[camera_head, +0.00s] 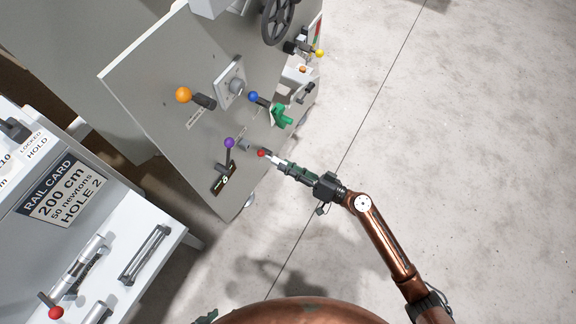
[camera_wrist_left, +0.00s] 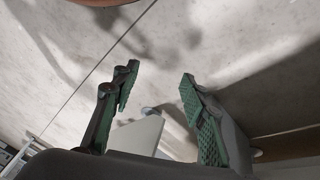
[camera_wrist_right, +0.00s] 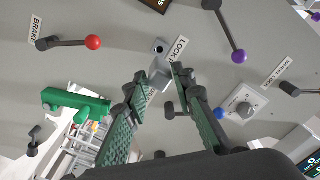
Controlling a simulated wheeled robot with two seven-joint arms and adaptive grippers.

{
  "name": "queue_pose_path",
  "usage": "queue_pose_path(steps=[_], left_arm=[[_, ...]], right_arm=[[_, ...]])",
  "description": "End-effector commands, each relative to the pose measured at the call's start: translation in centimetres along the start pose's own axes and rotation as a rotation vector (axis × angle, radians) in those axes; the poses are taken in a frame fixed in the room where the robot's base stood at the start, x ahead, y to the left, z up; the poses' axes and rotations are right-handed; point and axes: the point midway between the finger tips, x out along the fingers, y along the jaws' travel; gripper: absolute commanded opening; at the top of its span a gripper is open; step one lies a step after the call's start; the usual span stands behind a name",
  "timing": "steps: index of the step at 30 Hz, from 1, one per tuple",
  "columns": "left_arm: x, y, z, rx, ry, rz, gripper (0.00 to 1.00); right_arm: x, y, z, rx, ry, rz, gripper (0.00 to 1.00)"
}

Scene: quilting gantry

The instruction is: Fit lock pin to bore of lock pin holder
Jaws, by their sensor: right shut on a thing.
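My right gripper (camera_head: 276,161) reaches in from the right, close to the front of the grey machine panel. In the right wrist view its fingers (camera_wrist_right: 160,78) are shut on the lock pin (camera_wrist_right: 159,73), a short silver piece at the fingertips. The lock pin holder (camera_wrist_right: 158,46) is a small grey block on the panel with a dark round bore, beside the "LOCK P..." label. The bore shows uncovered just beyond the pin; the pin looks apart from it. My left gripper (camera_wrist_left: 157,92) is open and empty above the floor.
Near the holder are the red-knobbed brake lever (camera_wrist_right: 93,42), a purple-knobbed lever (camera_wrist_right: 239,56), a blue knob (camera_wrist_right: 219,113) and a green handle (camera_wrist_right: 75,103). A white bench (camera_head: 160,275) with a rail card (camera_head: 62,188) stands left. Floor on the right is clear.

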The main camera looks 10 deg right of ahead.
Motion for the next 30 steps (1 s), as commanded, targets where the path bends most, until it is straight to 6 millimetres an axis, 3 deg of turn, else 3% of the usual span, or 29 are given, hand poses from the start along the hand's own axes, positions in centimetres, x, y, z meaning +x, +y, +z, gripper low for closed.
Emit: queue_pose_path(steps=[8, 21, 30], left_arm=[[1.2, 0.3, -0.3, -0.004, 0.033, 0.012, 0.40], [1.8, 0.5, -0.6, -0.006, 0.057, 0.021, 0.40], [2.0, 0.7, -0.9, -0.008, 0.073, 0.025, 0.40]], right_arm=[[0.1, 0.1, 0.1, 0.002, 0.003, -0.002, 0.00], [4.3, 0.0, 0.1, 0.000, 0.002, -0.003, 0.00], [5.8, -0.1, 0.0, 0.001, 0.003, -0.003, 0.00]])
